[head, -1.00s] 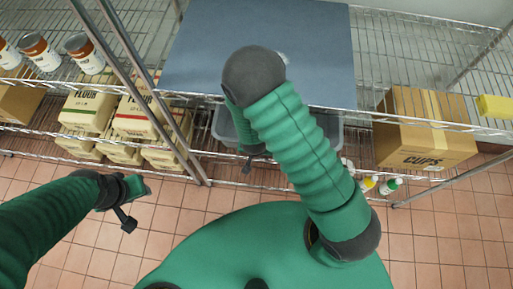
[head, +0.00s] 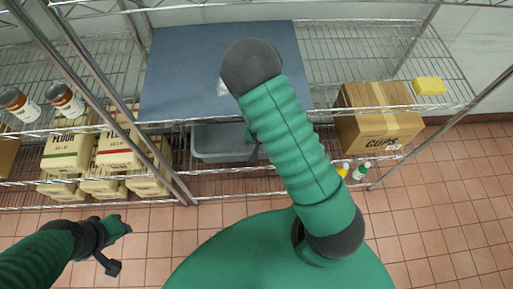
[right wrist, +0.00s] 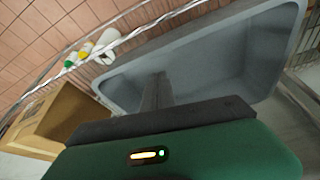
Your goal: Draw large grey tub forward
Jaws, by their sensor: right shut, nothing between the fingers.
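The large grey tub (head: 222,143) sits on a lower wire shelf, under a blue-grey board. In the head view its right part is hidden behind my right arm. In the right wrist view the tub (right wrist: 205,58) fills the upper middle, and it looks empty. My right gripper (right wrist: 157,90) is shut, with its dark fingers showing against the tub's inside; I cannot tell whether they touch it. In the head view this gripper is mostly hidden behind its arm. My left gripper (head: 118,245) is over the floor at the left, clear of the shelf; its jaws are unclear.
Flour bags (head: 68,150) stand left of the tub behind a metal post. A cardboard box (head: 378,118) and small bottles (head: 360,171) are to the right. The blue-grey board (head: 190,65) covers the shelf above. The tiled floor (head: 440,215) is open in front.

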